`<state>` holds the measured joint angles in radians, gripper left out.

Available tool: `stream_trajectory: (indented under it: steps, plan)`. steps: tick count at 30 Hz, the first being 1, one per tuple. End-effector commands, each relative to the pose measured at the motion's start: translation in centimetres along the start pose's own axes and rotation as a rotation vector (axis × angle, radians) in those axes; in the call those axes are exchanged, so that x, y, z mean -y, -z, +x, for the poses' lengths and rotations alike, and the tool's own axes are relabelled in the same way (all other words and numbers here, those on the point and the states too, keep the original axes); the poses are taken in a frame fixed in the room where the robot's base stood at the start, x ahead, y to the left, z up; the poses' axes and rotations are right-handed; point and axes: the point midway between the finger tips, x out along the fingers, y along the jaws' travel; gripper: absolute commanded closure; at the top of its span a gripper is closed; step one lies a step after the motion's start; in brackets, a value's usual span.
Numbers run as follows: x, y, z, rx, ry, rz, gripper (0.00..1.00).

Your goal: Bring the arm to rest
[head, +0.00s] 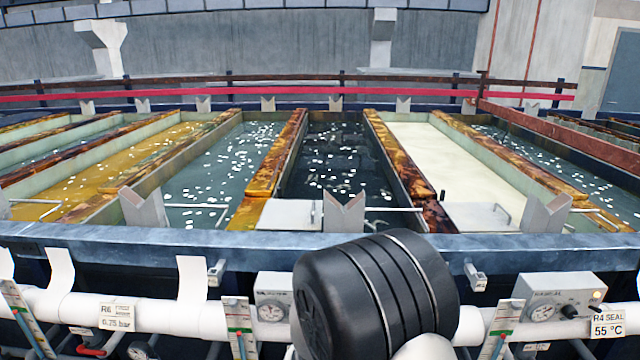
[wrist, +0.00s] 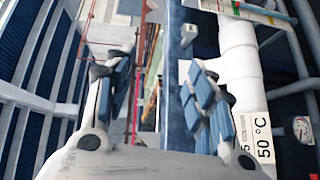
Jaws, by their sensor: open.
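My gripper (wrist: 160,85) shows in the wrist view with its two blue-padded fingers wide apart. It is open, and nothing is held between the fingers. Past the gap I see the blue edge beam, and a white pipe (wrist: 240,70) runs on the right side. In the head view a black ribbed joint of my arm stands at the lower middle, in front of the tank front. The gripper itself does not show in the head view.
Several plating tanks lie behind the long blue-grey front beam (head: 230,245). White V-shaped brackets (head: 344,212) stand along it. Below are a white pipe (head: 225,312), gauge boxes (head: 560,305) and a label reading R4 SEAL 55 °C (head: 607,324). A red rail (head: 200,95) crosses the back.

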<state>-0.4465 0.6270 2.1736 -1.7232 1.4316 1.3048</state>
Motion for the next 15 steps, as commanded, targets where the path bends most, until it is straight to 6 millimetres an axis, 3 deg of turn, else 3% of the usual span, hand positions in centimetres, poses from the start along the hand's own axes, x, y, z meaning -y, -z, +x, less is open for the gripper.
stream_trajectory:
  steps: [1, 3, 9, 12, 15]
  plan:
    - [-2.1, -2.9, 0.6, 0.096, 0.038, 0.015, 0.5]
    - [-3.7, -6.9, 0.7, 0.221, 0.114, 0.022, 0.5]
    - [-5.8, -16.8, -2.1, 0.484, 0.407, 0.096, 0.5]
    - [-5.8, -20.1, -4.8, 0.55, 0.579, 0.163, 0.5]
    - [-5.5, -22.3, -7.9, 0.568, 0.753, 0.25, 0.5]
